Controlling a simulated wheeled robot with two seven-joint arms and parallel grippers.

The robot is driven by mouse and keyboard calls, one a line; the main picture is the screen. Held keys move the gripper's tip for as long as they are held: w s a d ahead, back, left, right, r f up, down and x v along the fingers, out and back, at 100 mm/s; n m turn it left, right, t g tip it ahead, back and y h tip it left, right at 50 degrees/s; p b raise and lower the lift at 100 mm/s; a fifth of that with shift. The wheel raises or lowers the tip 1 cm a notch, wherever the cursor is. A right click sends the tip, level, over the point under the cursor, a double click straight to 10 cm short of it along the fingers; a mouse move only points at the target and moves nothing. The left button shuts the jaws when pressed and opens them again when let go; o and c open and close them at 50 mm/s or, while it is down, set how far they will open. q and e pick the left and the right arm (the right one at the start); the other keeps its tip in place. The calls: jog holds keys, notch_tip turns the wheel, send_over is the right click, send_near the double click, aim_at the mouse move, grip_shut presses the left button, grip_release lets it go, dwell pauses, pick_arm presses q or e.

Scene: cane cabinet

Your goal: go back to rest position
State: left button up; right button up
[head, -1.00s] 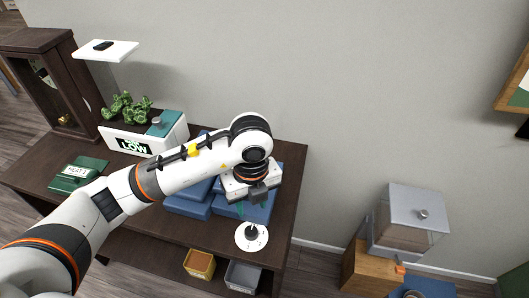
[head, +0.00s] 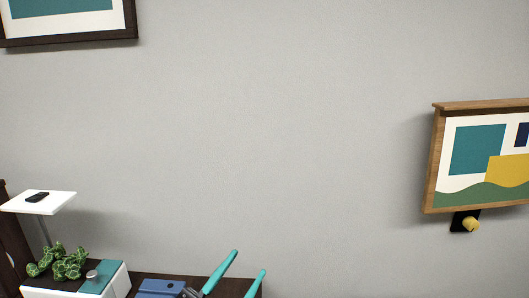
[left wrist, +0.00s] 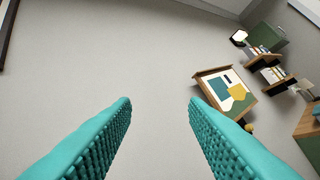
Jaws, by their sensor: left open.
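My left gripper (head: 240,272) shows at the bottom of the head view, its two teal fingers pointing up and apart, with nothing between them. In the left wrist view the same two ribbed teal fingers (left wrist: 160,103) are spread wide, with only bare wall between them. The gripper is in front of the dark cabinet top (head: 140,281). My right gripper is in neither view.
A white box with a teal lid panel (head: 100,276), green plants (head: 58,262) and a blue block (head: 160,288) are at the lower left. A white shelf (head: 48,203) holds a small black item. A framed picture (head: 480,160) hangs at right. The wall between is clear.

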pick_arm(q)
jog(key=a+f+n+g+y, duration=0.4)
jog(key=a+f+n+y, duration=1.05)
jog(key=f, duration=0.55)
jog(key=s+a+f+m+g+y, duration=0.2)
jog(key=s+f+m+g, duration=0.1)
jog(key=s+f+g, duration=1.05)
jog(key=s+f+t, duration=0.1)
jog(key=s+f, duration=0.1)
jog(key=f, duration=1)
jog(key=s+f, duration=0.3)
jog(key=f, duration=1)
jog(key=s+a+f, duration=0.3)
jog(key=s+f, duration=1.3)
jog(key=shift+s+f+g, duration=0.3)
jog(key=shift+g, duration=0.15)
